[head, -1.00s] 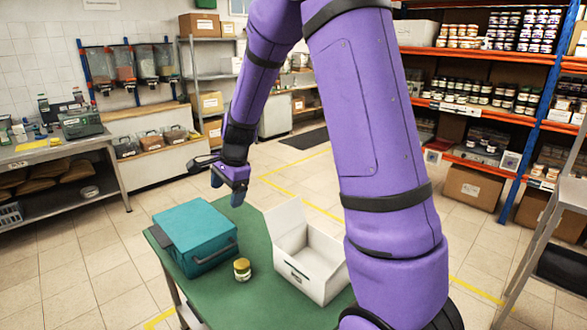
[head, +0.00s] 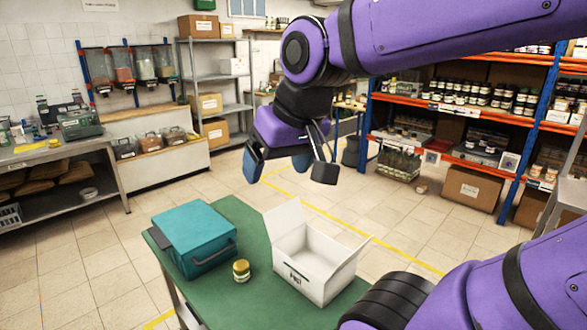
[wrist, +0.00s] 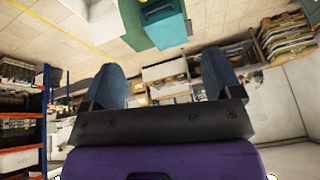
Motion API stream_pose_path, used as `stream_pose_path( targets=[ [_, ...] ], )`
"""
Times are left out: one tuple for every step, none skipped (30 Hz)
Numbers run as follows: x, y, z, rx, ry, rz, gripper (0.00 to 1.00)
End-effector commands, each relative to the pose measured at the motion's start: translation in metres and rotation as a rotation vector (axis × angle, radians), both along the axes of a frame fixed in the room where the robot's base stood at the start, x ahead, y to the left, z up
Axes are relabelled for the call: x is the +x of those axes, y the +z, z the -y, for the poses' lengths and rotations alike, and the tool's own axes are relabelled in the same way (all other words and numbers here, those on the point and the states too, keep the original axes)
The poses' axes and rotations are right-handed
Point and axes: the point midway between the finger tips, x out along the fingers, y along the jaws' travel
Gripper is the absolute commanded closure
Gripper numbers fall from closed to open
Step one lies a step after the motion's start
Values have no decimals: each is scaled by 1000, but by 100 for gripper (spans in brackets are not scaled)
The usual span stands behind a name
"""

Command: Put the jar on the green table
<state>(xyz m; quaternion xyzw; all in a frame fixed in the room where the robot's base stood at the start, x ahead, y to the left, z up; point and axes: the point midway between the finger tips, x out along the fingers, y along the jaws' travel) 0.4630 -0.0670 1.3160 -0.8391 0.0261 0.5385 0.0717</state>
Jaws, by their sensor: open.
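The jar (head: 241,270), small with a yellow-gold lid and a pale label, stands upright on the green table (head: 232,306). It is between a teal box and an open white box. My gripper (head: 288,182) is open and empty, in the air above and beyond the table's far edge, well apart from the jar. In the wrist view the two blue fingertips (wrist: 163,80) are spread with nothing between them. Part of the green table (wrist: 133,22) shows at the top of the wrist view; I cannot make out the jar clearly there.
The teal box (head: 194,240) stands left of the jar on the table. The white box (head: 325,260), flaps up, stands right of it. A workbench (head: 60,152) is at the left. Orange-beamed shelves (head: 470,115) with several jars stand at the right. The tiled floor between is clear.

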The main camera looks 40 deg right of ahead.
Motion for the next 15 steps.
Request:
stream_pose_path(
  targets=[
    [-11,1,0,-26,35,14,16],
    [-16,1,0,-40,53,17,16],
    [-22,1,1,-55,74,23,16],
    [-25,1,1,-65,86,26,16],
    [-28,1,1,-73,96,29,16],
    [-30,1,1,-82,108,30,16],
    [-32,0,2,-87,113,31,16],
    [-33,0,2,-91,117,32,16],
    [-34,0,2,-93,120,32,16],
    [-34,0,2,-94,122,32,16],
    [-34,0,2,-94,122,32,16],
    [-34,0,2,-94,122,32,16],
    [-34,0,2,-94,122,32,16],
    [-34,0,2,-94,121,32,16],
    [-33,0,2,-94,121,32,16]
  ],
)
